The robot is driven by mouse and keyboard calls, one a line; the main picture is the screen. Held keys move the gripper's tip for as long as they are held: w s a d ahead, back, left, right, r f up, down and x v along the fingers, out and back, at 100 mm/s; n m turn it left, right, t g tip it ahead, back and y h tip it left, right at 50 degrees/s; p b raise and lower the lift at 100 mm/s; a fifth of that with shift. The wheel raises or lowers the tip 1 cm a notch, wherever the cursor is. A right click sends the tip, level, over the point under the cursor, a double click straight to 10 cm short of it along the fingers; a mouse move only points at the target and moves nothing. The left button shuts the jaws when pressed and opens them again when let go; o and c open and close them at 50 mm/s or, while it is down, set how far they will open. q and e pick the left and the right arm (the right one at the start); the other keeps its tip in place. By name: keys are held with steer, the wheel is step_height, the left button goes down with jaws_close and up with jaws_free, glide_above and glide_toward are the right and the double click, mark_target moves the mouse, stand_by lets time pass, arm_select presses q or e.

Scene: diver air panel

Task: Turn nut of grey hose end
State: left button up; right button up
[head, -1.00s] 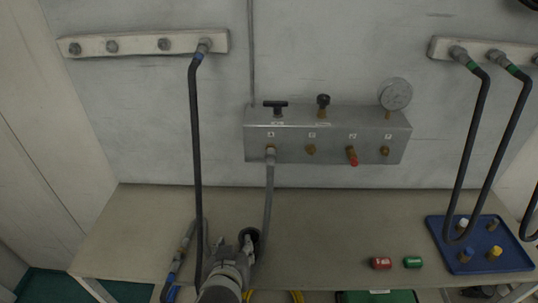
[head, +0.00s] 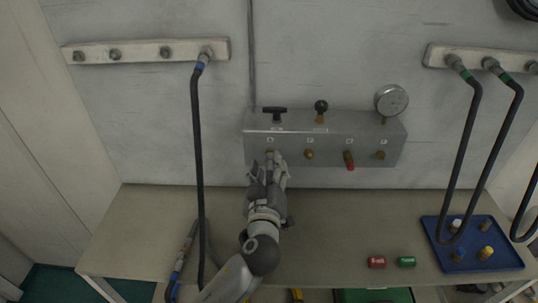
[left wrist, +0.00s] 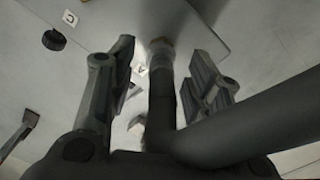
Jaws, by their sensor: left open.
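The grey panel box (head: 225,0) is not at the wall top; the box face carries several brass ports. The grey hose end meets the leftmost port, and its nut (left wrist: 160,46) shows at the panel in the left wrist view. The dark grey hose (left wrist: 162,105) runs down from it between my fingers. My left gripper (head: 270,166) is open just below that port, with one finger on each side of the hose end. It also shows in the left wrist view (left wrist: 165,75), the fingers apart from the nut. The gripper hides most of the hose in the head view. My right gripper is not in view.
A black T-handle (head: 275,111) and a black knob (head: 321,106) stand on the box, beside a gauge (head: 391,100). A black hose (head: 198,150) hangs at the left. Red (head: 376,262) and green (head: 407,262) caps and a blue tray (head: 513,262) are on the bench.

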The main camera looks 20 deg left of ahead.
mark_target(270, 159)
arm_select(q)
steer(key=shift+p+x, duration=0.35)
steer(key=shift+x, duration=1)
steer(key=shift+c, duration=0.4)
jaws_close()
